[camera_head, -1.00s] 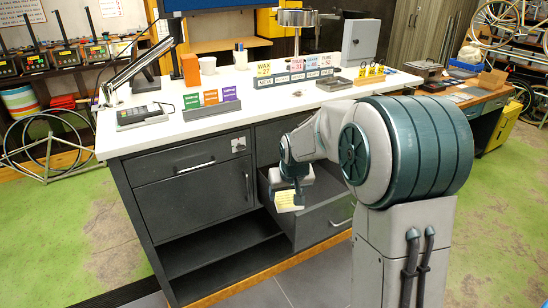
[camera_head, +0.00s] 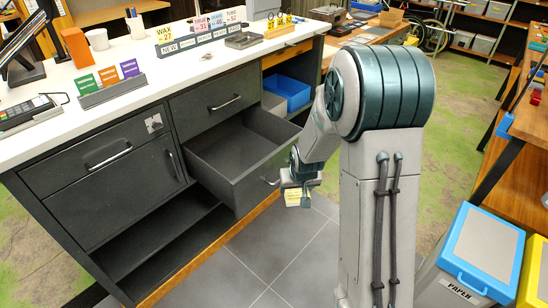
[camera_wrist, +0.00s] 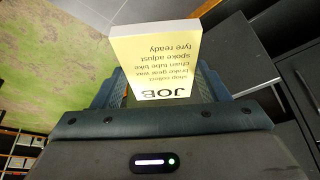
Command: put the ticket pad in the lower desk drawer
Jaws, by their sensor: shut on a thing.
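The ticket pad (camera_head: 293,198) is pale yellow and shows below my gripper (camera_head: 299,186). In the wrist view the pad (camera_wrist: 160,55) is a thick block with a printed "JOB" face, held between the fingers of my gripper (camera_wrist: 158,92). The lower desk drawer (camera_head: 208,160) is pulled far out, below a shut drawer (camera_head: 213,97). The visible part of its inside is bare. In the head view, my gripper and the pad appear just right of the drawer's front panel, outside its opening.
The white desk top (camera_head: 150,50) carries card holders, signs and a phone. A blue bin (camera_head: 285,92) sits in the open bay right of the drawers. A paper bin (camera_head: 475,250) stands at the lower right. Tiled floor in front of the desk is clear.

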